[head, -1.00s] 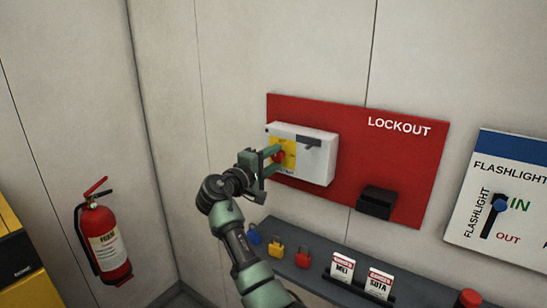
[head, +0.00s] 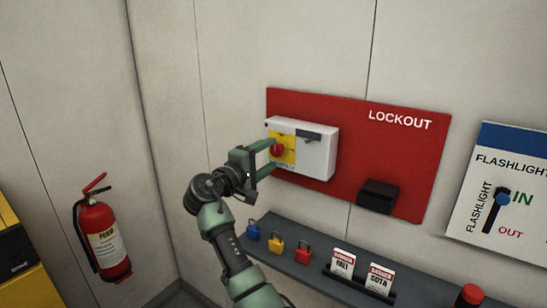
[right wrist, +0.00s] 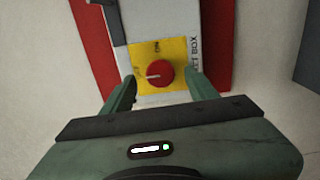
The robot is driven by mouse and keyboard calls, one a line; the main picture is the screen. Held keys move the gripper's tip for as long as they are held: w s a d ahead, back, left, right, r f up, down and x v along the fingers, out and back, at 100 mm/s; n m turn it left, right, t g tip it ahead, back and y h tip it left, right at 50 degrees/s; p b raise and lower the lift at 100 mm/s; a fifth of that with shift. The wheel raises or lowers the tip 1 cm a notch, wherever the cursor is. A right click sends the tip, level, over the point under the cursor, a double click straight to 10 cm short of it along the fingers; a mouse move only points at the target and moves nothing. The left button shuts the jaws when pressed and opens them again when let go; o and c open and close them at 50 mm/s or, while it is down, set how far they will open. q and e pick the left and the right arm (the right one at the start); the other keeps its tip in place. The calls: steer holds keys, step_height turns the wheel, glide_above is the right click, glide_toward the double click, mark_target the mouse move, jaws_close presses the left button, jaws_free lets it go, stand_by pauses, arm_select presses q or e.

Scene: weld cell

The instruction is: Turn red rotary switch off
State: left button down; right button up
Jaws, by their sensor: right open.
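The red rotary switch (head: 278,151) sits on a yellow plate (head: 289,142) on the left part of a white box (head: 316,156), which is fixed to the red LOCKOUT board. In the right wrist view the red knob (right wrist: 160,73) shows a pale pointer mark toward the left of that picture, with lettering on the plate around it. My right gripper (head: 268,158) is open, its fingers level with the switch. In the right wrist view the fingers (right wrist: 160,88) stand on either side of the knob and a little short of it, apart from it. My left gripper is not in view.
A grey shelf (head: 322,268) below carries blue, yellow and red padlocks, two danger tags and a red button. A black holder (head: 378,195) is on the board. A flashlight panel (head: 510,195) hangs right; a fire extinguisher (head: 103,240) is at left.

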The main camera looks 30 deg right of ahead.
steer(key=shift+b+v, duration=0.7)
steer(key=shift+v, duration=1.6)
